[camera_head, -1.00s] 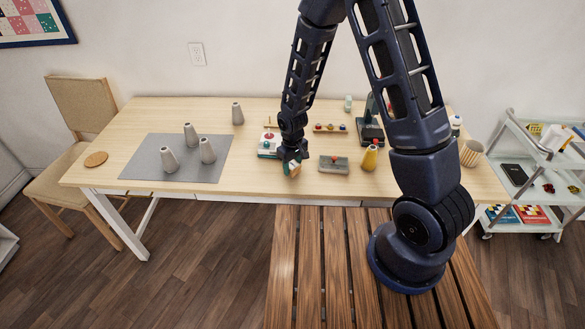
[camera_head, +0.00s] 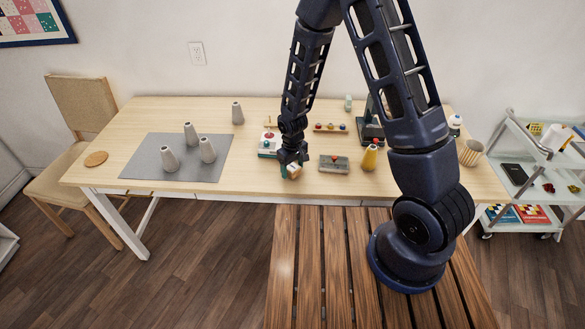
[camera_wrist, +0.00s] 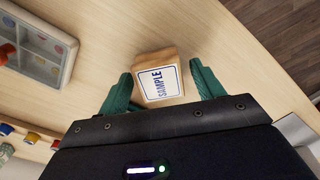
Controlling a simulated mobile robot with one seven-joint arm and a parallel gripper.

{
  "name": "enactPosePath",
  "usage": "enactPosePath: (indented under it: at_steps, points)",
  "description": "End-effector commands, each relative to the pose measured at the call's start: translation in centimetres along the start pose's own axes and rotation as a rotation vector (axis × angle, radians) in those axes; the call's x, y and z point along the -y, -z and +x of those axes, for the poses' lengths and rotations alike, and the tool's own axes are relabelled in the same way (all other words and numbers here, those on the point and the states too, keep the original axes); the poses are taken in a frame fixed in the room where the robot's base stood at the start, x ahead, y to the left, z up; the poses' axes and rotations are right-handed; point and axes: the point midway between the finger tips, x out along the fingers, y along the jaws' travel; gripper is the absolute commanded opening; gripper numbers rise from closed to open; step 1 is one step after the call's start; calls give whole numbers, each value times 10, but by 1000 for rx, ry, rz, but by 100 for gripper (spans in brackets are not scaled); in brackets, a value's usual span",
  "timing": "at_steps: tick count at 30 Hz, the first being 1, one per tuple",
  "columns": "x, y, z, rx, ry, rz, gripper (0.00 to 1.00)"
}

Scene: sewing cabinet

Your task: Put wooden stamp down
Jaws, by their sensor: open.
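The wooden stamp (camera_wrist: 158,78) is a small wood block with a white label reading "SAMPLE" in blue. In the wrist view it lies on the table between the two green fingers of my gripper (camera_wrist: 158,90). The fingers are open, with a gap at the right side; the left finger is close to the block. In the head view my gripper (camera_head: 291,168) is low over the table's front edge area, with the stamp (camera_head: 293,172) small and partly hidden at its fingertips.
Grey cones stand on a grey mat (camera_head: 203,176). Bare table (camera_head: 250,170) lies between mat and gripper.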

Motion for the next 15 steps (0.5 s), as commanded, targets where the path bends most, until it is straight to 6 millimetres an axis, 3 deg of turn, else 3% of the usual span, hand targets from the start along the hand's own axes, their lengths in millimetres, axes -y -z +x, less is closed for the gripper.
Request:
enactPosePath:
  at_steps: [5,15]
  points:
    - [0,1,-16,-3,0,1,67]
    - [0,1,-67,-4,0,1,67]
